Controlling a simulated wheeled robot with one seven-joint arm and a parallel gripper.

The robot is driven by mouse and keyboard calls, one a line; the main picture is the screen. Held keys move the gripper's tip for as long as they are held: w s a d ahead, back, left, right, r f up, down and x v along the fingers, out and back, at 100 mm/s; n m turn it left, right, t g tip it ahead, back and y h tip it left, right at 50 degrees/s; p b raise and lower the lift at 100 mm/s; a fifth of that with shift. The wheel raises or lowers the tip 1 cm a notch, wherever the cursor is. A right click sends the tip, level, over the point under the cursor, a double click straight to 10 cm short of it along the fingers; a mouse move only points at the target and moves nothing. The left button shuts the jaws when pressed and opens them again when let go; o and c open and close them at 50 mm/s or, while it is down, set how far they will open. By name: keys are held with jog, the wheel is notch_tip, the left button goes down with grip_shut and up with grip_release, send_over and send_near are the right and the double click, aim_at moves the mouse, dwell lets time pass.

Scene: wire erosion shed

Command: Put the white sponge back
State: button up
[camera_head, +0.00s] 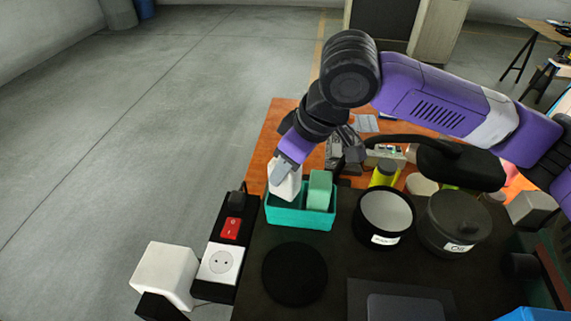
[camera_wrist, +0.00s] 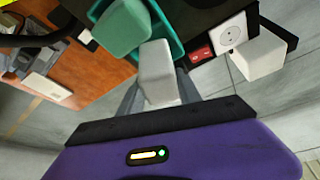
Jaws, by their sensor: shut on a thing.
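The white sponge (camera_head: 285,182) is a pale block held upright at the left end of the teal open box (camera_head: 302,216). My gripper (camera_head: 285,170) is shut on it from above. In the wrist view the white sponge (camera_wrist: 157,72) stands between my fingers, and the teal box (camera_wrist: 176,42) is just beyond it. A green sponge (camera_head: 320,189) stands in the right part of the box; it also shows in the wrist view (camera_wrist: 122,27). I cannot tell whether the white sponge touches the bottom of the box.
A power strip with a red switch (camera_head: 232,228) and socket (camera_head: 221,263) lies left of the box. A white block (camera_head: 166,273) is at the front left. Two dark round containers (camera_head: 384,214) (camera_head: 456,222) stand to the right. A black disc (camera_head: 294,273) lies in front.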

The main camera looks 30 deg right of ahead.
jog(key=shift+f, duration=0.3)
jog(key=o, duration=1.3)
jog(key=shift+r, duration=0.1)
jog(key=shift+d+r, duration=0.1)
jog(key=shift+r, duration=0.5)
jog(key=b+v, duration=0.1)
jog(key=v, duration=1)
jog(key=shift+s+r, duration=0.15)
jog(key=shift+r, duration=0.05)
